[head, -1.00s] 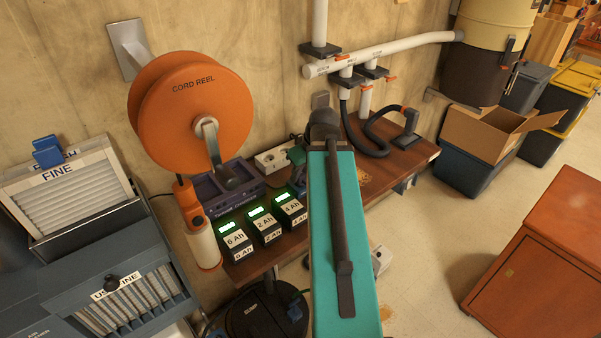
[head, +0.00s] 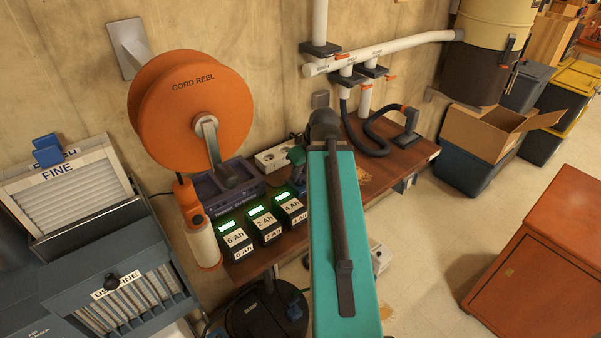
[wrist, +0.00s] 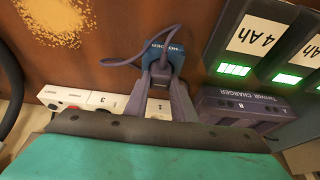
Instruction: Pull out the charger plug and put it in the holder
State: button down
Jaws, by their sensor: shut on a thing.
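In the wrist view my gripper (wrist: 163,76) is shut on the charger plug, at the small blue holder (wrist: 166,56). The plug is mostly hidden between the fingertips and against the holder, so I cannot tell how deep it sits. Its purple-grey cord (wrist: 174,32) loops out above and to the left. The white power strip (wrist: 105,101), with numbered sockets, lies behind my fingers. The purple twin charger (wrist: 240,106) is to their right. In the head view my arm hides the fingertips; the power strip (head: 272,157) shows left of it.
Several black battery packs with green displays (head: 262,222) stand close by on the wooden bench (head: 385,165). The orange cord reel (head: 190,100) hangs above left. A dark hose (head: 370,145) curves over the bench at right. Sawdust (wrist: 55,20) lies on bare wood.

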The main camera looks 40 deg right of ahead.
dwell(0.7)
jog(key=c, duration=0.9)
grip_release()
jog(key=shift+c, duration=0.2)
jog(key=shift+r, duration=0.15)
jog(key=shift+r+p, duration=2.8)
jog(key=shift+r, duration=0.6)
